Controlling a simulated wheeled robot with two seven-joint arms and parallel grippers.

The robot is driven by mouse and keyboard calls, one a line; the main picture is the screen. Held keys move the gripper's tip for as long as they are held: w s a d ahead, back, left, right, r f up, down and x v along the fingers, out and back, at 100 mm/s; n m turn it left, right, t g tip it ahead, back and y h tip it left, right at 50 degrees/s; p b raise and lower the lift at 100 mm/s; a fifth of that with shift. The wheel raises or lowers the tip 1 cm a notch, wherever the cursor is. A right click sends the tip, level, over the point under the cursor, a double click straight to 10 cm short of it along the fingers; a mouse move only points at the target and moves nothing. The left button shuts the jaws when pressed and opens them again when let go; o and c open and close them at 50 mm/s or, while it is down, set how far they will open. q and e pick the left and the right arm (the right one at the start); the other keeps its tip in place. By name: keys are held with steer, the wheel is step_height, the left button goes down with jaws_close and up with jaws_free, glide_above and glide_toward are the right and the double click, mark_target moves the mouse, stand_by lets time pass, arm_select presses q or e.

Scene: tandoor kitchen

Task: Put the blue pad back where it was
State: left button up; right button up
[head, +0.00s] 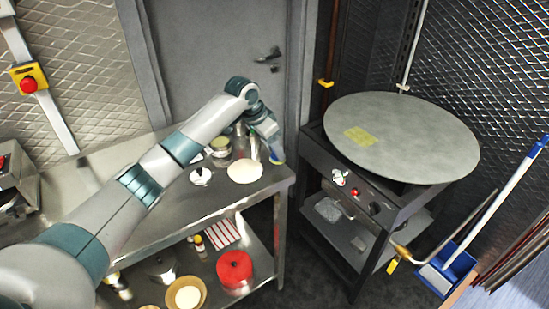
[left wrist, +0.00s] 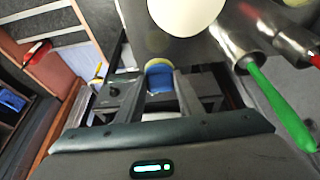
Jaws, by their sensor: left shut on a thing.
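My left gripper (head: 272,146) reaches over the right end of the steel counter, beside a flat round of dough (head: 245,170). It is shut on the blue pad (head: 277,157), which shows as a small blue piece with a pale yellow edge at the fingertips. In the left wrist view the blue pad (left wrist: 168,78) sits between the two fingers of the gripper (left wrist: 160,92). Much of the pad is hidden by the fingers. Whether it touches the counter is not clear. My right gripper is not in view.
A green-handled tool (left wrist: 280,105) is close in the left wrist view. A round griddle (head: 420,145) with a yellow patch stands right, across a gap. A red round container (head: 234,268) sits below.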

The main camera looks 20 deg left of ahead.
mark_target(274, 157)
arm_select(q)
steer(key=shift+f+p, duration=0.85)
steer(key=shift+f, duration=1.15)
steer(key=o, duration=1)
steer(key=shift+f, duration=0.1)
steer(key=shift+o, duration=0.2)
steer(key=b+v, duration=0.3)
steer(key=v, duration=0.9)
